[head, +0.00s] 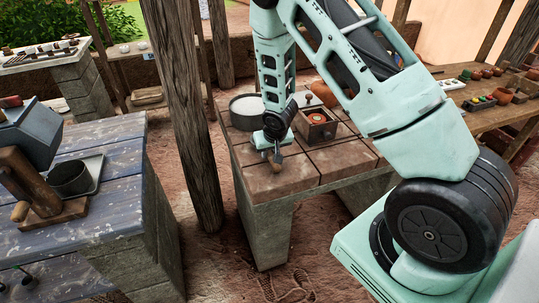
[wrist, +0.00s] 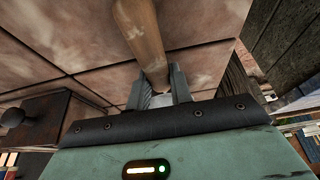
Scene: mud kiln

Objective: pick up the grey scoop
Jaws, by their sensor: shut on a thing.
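The grey scoop shows in the wrist view as a brown wooden handle (wrist: 141,28) with a grey metal part between the fingers. In the head view only a small brown part of the scoop (head: 276,166) shows, just below the fingers. My gripper (head: 271,153) is low over the near left part of the tiled table (head: 330,165). In the wrist view my gripper (wrist: 158,94) has one finger on each side of the scoop and is shut on it. The rest of the scoop is hidden. I cannot tell whether it touches the tabletop.
A round pale-topped container (head: 245,122) stands behind my gripper, to the left. A wooden box with a knob (head: 317,132) stands close on the right, with an orange pot (head: 324,93) behind it. A wooden post (head: 185,110) rises left of the table. The table's front is clear.

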